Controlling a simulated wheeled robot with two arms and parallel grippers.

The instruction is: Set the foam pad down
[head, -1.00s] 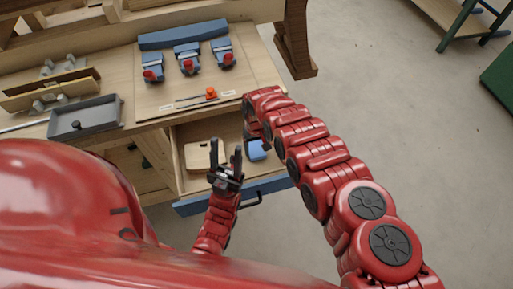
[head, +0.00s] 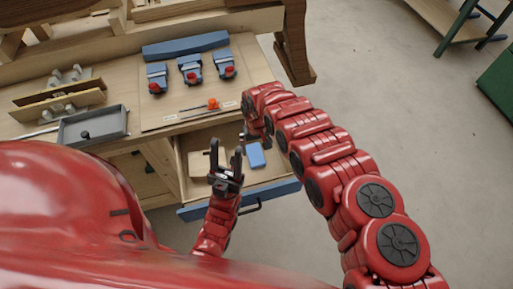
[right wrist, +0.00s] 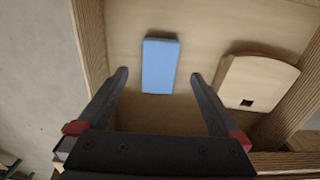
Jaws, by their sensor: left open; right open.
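The foam pad, a blue rectangular block (head: 256,155), lies on the floor of the open drawer, towards its right side. In the right wrist view the pad (right wrist: 160,66) lies flat, beyond and between the fingertips of my right gripper (right wrist: 158,76). That gripper is open and empty, with a gap to the pad. In the head view its fingers are mostly hidden by my right arm. My left gripper (head: 227,160) is open and empty, fingers pointing up, in front of the pale wooden piece at the drawer's left.
The pale wooden piece (right wrist: 258,82) with a dark square hole lies beside the pad. The drawer's blue front (head: 275,191) is near me. The bench above holds blue vises (head: 190,69), a grey tray (head: 92,127) and an orange-handled tool (head: 213,104).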

